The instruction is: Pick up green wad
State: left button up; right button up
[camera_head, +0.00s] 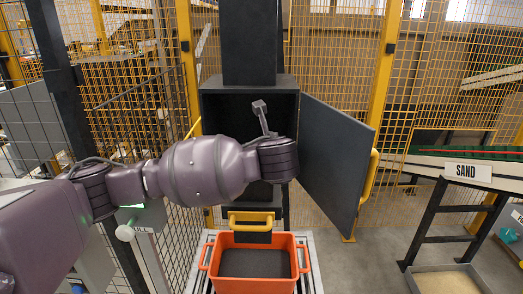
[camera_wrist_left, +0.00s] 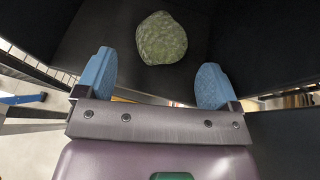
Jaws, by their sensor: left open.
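The green wad (camera_wrist_left: 161,38) is a rounded, rough green lump. In the left wrist view it lies on a dark surface inside the dark cabinet (camera_head: 218,102), just beyond my left gripper. My left gripper (camera_wrist_left: 157,76) is open, with its two blue fingers apart and nothing between them. The wad sits ahead of the gap, roughly centred, apart from both fingers. In the head view my left arm reaches from the left to the cabinet opening; its fingers and the wad are hidden there. My right gripper is not in view.
The cabinet door (camera_head: 335,165) stands open to the right, with a yellow handle (camera_head: 369,178). An orange bin (camera_head: 256,288) with a dark inside stands below on rollers. Yellow mesh fencing (camera_head: 330,60) surrounds the area. A stand with a SAND sign (camera_head: 467,171) is at right.

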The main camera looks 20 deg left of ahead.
pick_arm(q)
jog(key=w, duration=0.1)
jog(key=w+a, duration=0.1)
jog(key=w, duration=0.1)
jog(key=w+a, duration=0.1)
jog(key=w, duration=0.1)
jog(key=shift+a, duration=0.2)
jog(key=shift+w+a+f+p, duration=0.15)
jog(key=shift+w+f+p, duration=0.05)
jog(key=shift+w+p, duration=0.15)
jog(key=c, duration=1)
